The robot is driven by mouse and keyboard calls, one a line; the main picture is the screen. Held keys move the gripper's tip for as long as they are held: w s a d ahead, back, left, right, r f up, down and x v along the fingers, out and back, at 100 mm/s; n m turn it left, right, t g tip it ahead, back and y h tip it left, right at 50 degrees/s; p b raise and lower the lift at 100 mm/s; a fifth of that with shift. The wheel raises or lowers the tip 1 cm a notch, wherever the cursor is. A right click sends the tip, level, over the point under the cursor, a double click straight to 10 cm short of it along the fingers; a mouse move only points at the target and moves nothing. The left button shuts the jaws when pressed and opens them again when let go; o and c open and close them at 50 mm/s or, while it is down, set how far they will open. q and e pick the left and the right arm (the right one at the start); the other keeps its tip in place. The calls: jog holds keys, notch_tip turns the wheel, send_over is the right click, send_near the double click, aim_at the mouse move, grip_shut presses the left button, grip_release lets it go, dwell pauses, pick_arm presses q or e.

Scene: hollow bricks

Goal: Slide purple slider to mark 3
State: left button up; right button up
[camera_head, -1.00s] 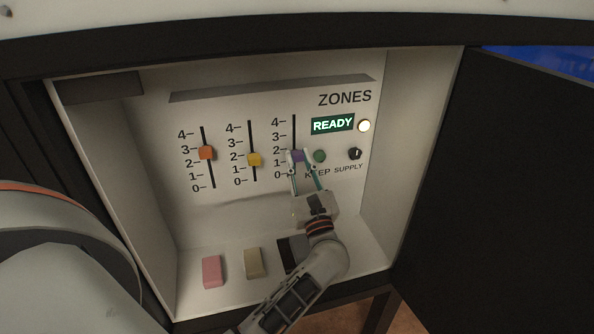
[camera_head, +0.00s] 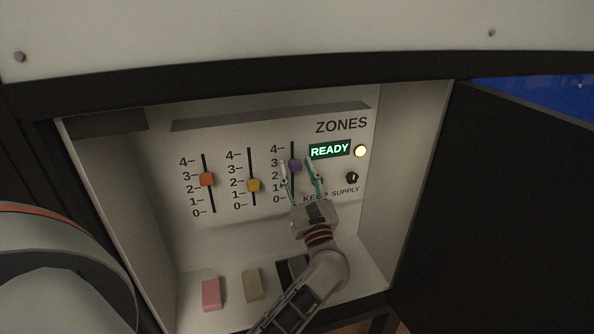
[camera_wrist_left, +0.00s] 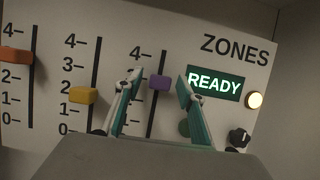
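The purple slider (camera_head: 295,165) sits on the third vertical slot of the white panel, about level with mark 3. It also shows in the left wrist view (camera_wrist_left: 159,82), between my fingertips. My left gripper (camera_head: 298,167) is open, with one finger on each side of the slider. In the left wrist view, gaps show between the fingers and the slider. The left finger hides part of the third scale's numbers there. My right gripper is not in view.
An orange slider (camera_head: 206,179) and a yellow slider (camera_head: 253,185) sit on the slots to the left. A READY display (camera_head: 330,150), a lit lamp (camera_head: 361,151) and a black knob (camera_head: 352,177) are on the right. Blocks, including a pink one (camera_head: 211,293), lie on the cabinet floor. A dark door (camera_head: 490,220) stands open at right.

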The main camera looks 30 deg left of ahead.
pick_arm(q)
jog(key=v, duration=1.2)
dwell(0.3)
